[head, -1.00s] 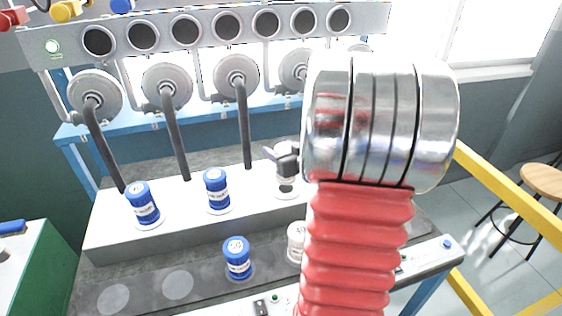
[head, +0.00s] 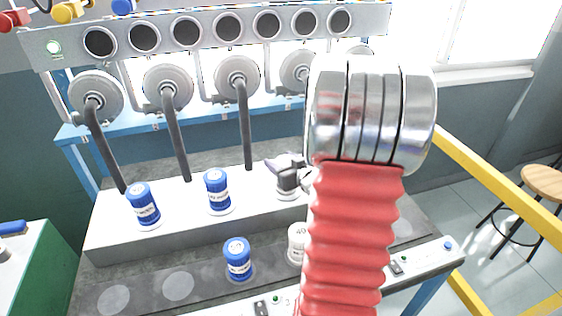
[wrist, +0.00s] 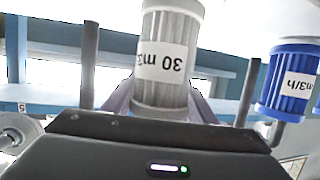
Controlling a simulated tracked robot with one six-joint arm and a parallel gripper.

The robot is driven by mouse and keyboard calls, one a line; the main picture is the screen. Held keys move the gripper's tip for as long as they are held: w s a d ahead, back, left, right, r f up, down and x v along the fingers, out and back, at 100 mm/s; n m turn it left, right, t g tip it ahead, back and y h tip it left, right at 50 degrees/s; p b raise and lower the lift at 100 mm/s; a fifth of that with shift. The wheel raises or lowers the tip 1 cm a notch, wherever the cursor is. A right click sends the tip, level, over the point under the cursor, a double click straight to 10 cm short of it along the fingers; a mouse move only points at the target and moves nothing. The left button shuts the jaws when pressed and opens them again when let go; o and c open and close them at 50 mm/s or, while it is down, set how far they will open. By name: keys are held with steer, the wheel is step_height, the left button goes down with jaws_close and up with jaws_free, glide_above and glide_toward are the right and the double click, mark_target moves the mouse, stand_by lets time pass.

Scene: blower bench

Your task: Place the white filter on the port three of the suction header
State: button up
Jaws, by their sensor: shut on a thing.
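The white filter (wrist: 168,60), with an upside-down "30 m3" label, stands between the jaws of my gripper (wrist: 163,100) in the wrist view. In the head view my gripper (head: 288,178) is shut on it, low over the third place from the left on the pale suction header (head: 120,240). My gripper and arm hide most of the filter there, so its seating on port three cannot be seen. Blue filters stand on port one (head: 144,205) and port two (head: 217,191). A blue filter also shows beside my gripper in the wrist view (wrist: 292,82).
On the dark front strip stand a blue filter (head: 238,259) and a white filter marked "40" (head: 298,243), partly behind my red arm. Empty round spots (head: 178,286) lie to their left. Grey hoses (head: 243,125) hang behind the header. A yellow rail (head: 500,190) runs at right.

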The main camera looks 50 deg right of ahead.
steer(key=shift+f, duration=0.1)
steer(key=o, duration=1.2)
